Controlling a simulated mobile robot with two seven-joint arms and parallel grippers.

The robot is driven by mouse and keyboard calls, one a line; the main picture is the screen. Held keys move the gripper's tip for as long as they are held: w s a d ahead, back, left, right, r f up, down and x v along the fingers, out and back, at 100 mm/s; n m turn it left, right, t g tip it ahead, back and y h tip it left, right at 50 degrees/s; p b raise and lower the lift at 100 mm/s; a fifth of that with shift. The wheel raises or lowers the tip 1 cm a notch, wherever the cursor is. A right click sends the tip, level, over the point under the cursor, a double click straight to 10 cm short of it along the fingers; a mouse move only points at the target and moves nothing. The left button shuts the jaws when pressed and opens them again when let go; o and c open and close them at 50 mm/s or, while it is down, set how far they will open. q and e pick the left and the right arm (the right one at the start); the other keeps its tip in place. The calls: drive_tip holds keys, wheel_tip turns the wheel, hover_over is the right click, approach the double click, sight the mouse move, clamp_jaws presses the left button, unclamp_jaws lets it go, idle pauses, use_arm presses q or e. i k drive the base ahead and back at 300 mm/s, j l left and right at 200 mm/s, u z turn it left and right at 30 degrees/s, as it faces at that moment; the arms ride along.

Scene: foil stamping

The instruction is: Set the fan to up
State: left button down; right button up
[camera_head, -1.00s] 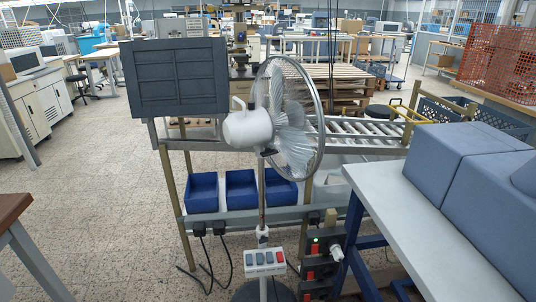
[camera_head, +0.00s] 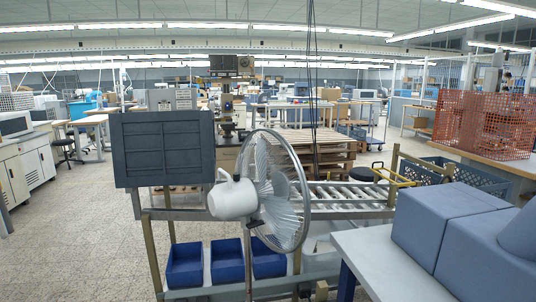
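A white standing fan (camera_head: 236,198) is in the middle of the head view. Its round wire cage (camera_head: 283,190) faces right, and its motor housing is on the left. The head looks about level or slightly tilted; I cannot tell exactly. The pole (camera_head: 247,262) runs down out of the bottom of the picture, so the fan's base and button box are out of view. Neither of my grippers shows in this view.
Behind the fan stands a metal rack with a dark panel (camera_head: 163,148), blue bins (camera_head: 185,268) and a roller conveyor (camera_head: 345,195). A table (camera_head: 385,262) with blue-grey blocks (camera_head: 440,222) stands at the right. Open floor (camera_head: 75,235) lies at the left.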

sight(230, 199)
drive_tip(key=i+j, duration=0.45)
drive_tip(key=j, duration=0.15)
drive_tip(key=i+j, duration=0.45)
drive_tip(key=j, duration=0.15)
drive_tip(key=i+j+z, duration=0.1)
drive_tip(key=z, duration=1.25)
